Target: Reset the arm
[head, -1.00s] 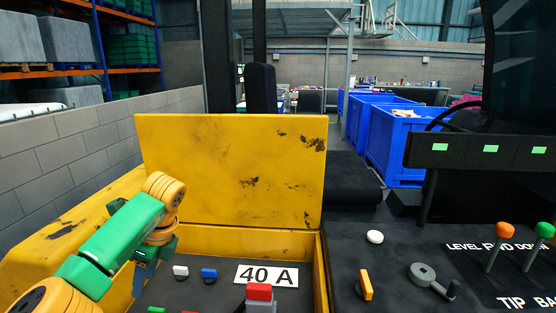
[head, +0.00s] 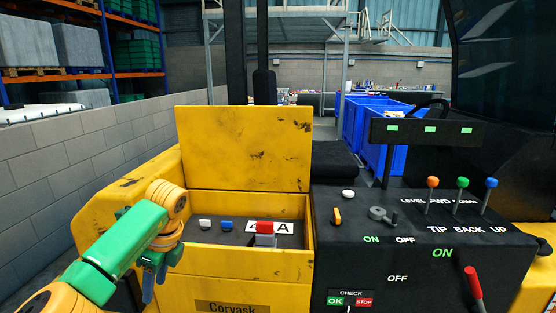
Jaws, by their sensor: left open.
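My left arm, green and yellow, comes in from the lower left. My left gripper (head: 149,283) hangs with its fingers pointing down, beside the left front of the open yellow box (head: 258,264). It is open, with nothing seen between its fingers. The box has its yellow lid (head: 243,148) raised upright. Inside are a white switch (head: 205,223), a blue switch (head: 226,225), a red-topped block (head: 264,228) and a label partly hidden by that block. My right gripper is not in view.
A black control panel (head: 385,250) stands right of the box, with orange (head: 432,182), green (head: 462,182) and blue (head: 491,183) knobbed levers and a red-handled lever (head: 472,282). A grey block wall (head: 60,165) runs along the left. Blue crates (head: 376,135) stand behind.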

